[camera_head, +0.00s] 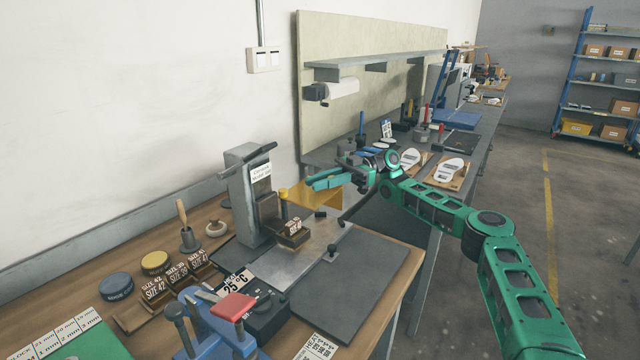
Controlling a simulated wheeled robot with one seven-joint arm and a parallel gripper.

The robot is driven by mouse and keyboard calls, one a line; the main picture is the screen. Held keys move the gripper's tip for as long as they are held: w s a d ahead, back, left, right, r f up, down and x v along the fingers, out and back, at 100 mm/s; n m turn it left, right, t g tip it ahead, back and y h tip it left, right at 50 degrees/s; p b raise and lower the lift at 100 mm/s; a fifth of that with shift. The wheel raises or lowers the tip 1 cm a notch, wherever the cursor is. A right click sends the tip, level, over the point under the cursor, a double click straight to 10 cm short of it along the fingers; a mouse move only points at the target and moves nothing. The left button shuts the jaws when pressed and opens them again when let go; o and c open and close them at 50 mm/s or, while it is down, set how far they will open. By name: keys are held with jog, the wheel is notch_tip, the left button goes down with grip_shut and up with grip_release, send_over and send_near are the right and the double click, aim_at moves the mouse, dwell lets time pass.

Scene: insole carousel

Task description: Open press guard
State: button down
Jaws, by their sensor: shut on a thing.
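The press (243,205) is a grey upright machine with a black lever on top and a white label, standing on the bench at centre left. Its guard (322,198) appears as a yellow panel that sticks out to the right of the press column, above the grey base plate. My gripper (318,180) reaches in from the right with its green fingers at the guard's upper edge, shut on it. The exact contact is small and partly hidden by the fingers.
A small block (292,232) sits under the press head. Labelled size blocks (180,270), a blue fixture with a red pad (233,306) and a dark mat (345,290) lie nearer. White insoles (450,168) lie on boards behind my arm.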

jog(key=shift+s+a, duration=0.15)
jog(key=c, duration=1.6)
grip_release()
jog(key=shift+c, duration=0.2)
jog(key=shift+d, duration=0.3)
jog(key=v, duration=1.1)
jog(key=shift+w+a, duration=0.15)
jog(key=shift+w, duration=0.05)
